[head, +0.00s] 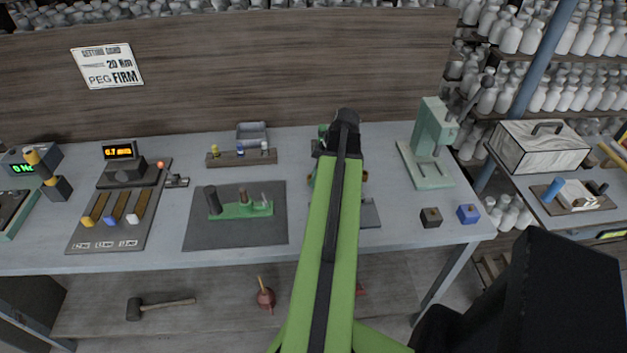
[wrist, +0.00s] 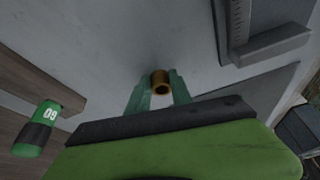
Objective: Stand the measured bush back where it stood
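A brass-coloured bush (wrist: 161,78), a short ring with a dark hole, is between the two green fingertips of my gripper (wrist: 161,86) in the wrist view. Both fingers appear to touch its sides. The pale bench top is behind it; I cannot tell how far above the bench it is. In the head view my green arm reaches over the bench and hides my fingers and most of what lies under them. A small orange-brown bit (head: 365,176) shows just right of the arm; I cannot tell what it is.
A wooden rack (head: 242,157) with small pegs and a grey mat (head: 200,235) with a green fixture (head: 245,210) lie left of the arm. A green press (head: 432,150), a dark block (head: 431,218) and a blue block (head: 468,214) stand right.

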